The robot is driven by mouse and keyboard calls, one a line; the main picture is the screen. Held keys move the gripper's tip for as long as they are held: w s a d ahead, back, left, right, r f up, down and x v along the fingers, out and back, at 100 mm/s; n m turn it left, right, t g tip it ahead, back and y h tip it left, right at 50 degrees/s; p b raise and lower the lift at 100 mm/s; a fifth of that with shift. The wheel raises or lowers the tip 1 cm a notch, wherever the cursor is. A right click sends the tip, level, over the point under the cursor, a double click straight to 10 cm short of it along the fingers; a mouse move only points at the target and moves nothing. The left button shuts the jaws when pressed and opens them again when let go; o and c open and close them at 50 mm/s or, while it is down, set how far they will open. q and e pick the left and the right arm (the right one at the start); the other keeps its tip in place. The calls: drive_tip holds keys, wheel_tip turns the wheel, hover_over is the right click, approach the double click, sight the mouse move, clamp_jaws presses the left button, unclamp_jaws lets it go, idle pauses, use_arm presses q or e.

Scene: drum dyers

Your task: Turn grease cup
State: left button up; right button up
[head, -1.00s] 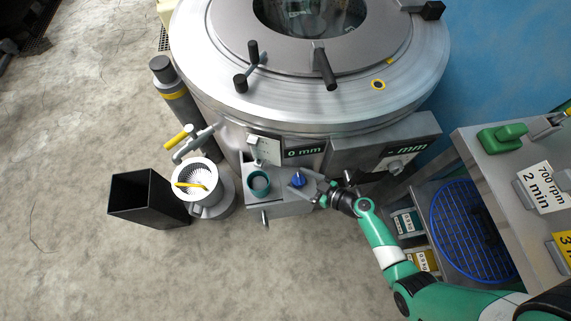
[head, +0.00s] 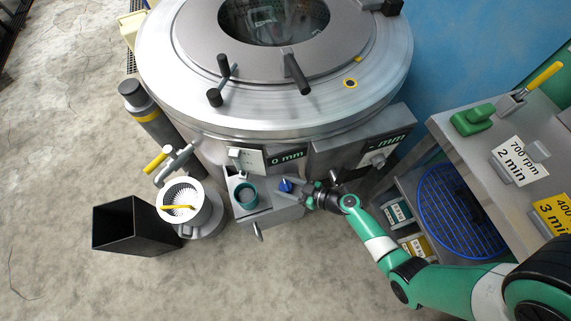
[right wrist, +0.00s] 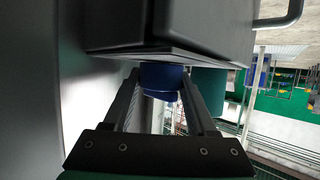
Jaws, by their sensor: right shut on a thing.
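The grease cup appears to be the small blue cap (head: 285,185) on the grey ledge at the front of the big drum. In the right wrist view the blue cap (right wrist: 162,78) sits between the two dark fingers, below a dark grey block. My right gripper (head: 294,188) reaches it from the right and is shut on it. The far side of the cap is hidden, and its turn angle cannot be told. My left gripper is not in view.
A teal cup (head: 246,195) sits left of the blue cap on the same ledge (head: 270,216). A lever (head: 258,231) sticks out in front. The steel drum (head: 190,110) rises behind. A black bin (head: 130,229) and a white ribbed container (head: 197,195) stand left. A steel table (head: 462,150) is right.

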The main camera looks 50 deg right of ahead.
drive_tip(key=shift+a+f, duration=0.1)
